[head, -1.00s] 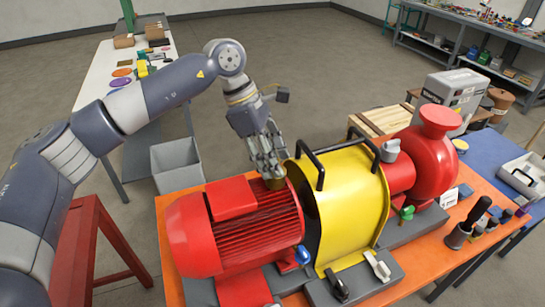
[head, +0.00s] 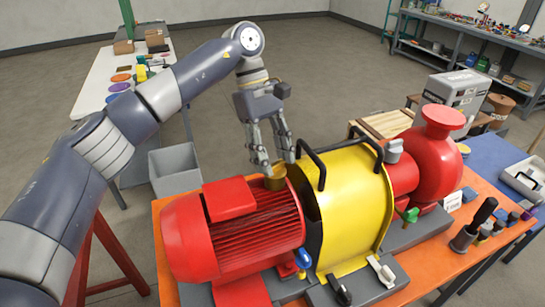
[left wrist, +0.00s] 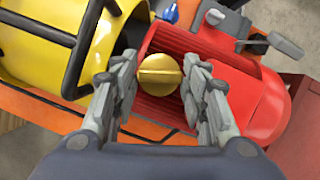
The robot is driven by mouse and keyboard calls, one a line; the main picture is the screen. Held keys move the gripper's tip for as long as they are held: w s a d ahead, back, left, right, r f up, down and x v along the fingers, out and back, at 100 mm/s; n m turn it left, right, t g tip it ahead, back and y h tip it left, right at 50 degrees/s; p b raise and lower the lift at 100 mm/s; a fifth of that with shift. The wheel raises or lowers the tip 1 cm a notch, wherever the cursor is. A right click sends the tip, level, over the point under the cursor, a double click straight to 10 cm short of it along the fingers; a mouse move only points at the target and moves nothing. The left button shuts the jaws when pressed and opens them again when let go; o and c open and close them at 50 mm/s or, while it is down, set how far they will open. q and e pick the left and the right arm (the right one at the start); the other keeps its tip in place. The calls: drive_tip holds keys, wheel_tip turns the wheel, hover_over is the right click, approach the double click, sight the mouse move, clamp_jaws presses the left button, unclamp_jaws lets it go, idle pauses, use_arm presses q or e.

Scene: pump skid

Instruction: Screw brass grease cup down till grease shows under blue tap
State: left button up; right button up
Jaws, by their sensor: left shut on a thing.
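The brass grease cup (head: 276,178) sits on top of the red finned motor (head: 235,230), beside the yellow guard. In the left wrist view its round, slotted top (left wrist: 160,75) faces me between the two fingers. My left gripper (head: 278,168) comes down from above and is shut on the cup, one finger on each side. The blue tap (head: 303,258) is low at the motor's front right; the left wrist view shows it at the top edge (left wrist: 171,15). No grease can be made out under it. My right gripper is in no view.
The yellow guard (head: 352,210) with black handles stands close right of the cup. A green tap (head: 410,214) is farther right by the red pump (head: 432,165). A grey bin (head: 176,172) stands on the floor behind left.

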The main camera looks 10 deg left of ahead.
use_arm(q)
drive_tip(key=shift+m, duration=0.6)
drive_tip(key=shift+g, duration=0.3)
drive_tip(key=o, duration=1)
drive_tip(key=shift+y, duration=0.3)
drive_tip(key=shift+o, duration=0.2)
drive_tip(key=v, duration=1.2)
